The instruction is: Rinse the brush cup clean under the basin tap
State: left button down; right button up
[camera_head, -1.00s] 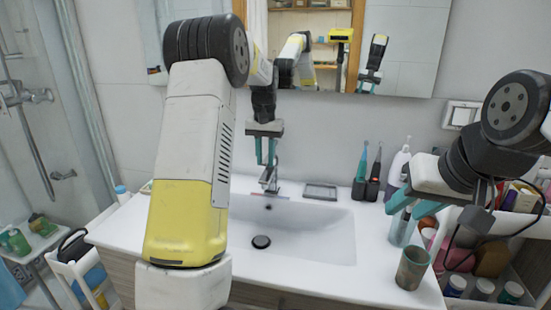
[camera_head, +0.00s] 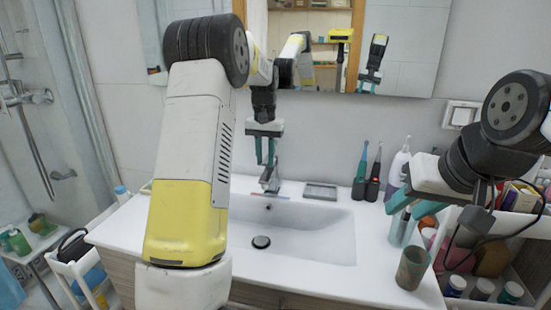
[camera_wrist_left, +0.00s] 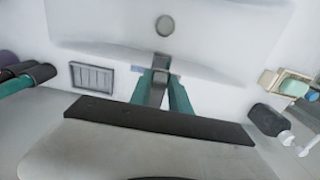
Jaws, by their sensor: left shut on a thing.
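The brush cup (camera_head: 412,268), a brownish-green tumbler, stands upright on the counter right of the basin. The basin tap (camera_head: 270,178) is at the back of the white basin (camera_head: 300,235). My left gripper (camera_head: 266,160) is at the top of the tap, shut on its lever. In the left wrist view the gripper (camera_wrist_left: 163,88) has its teal fingers on either side of the grey tap lever. My right gripper (camera_head: 412,207) is open and empty, above and behind the cup, apart from it. No water stream can be made out.
A grey soap dish (camera_head: 320,191) and electric toothbrushes (camera_head: 367,185) stand behind the basin. A bottle (camera_head: 398,170) is beside them. A cart of cosmetics (camera_head: 490,260) stands at the right. The counter left of the basin is mostly hidden by my left arm.

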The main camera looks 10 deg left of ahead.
pick_arm(q)
jog(key=shift+w+r, duration=0.1)
jog(key=shift+r, duration=0.05)
jog(key=shift+w+r+g, duration=0.25)
jog(key=shift+r+g, duration=0.45)
jog(key=shift+g, duration=0.3)
jog(key=c, duration=1.2)
grip_release()
notch_tip(320, 180, up, 8)
jog(key=w, duration=0.1)
jog(key=shift+w+f, duration=0.15)
jog(key=shift+f, duration=0.05)
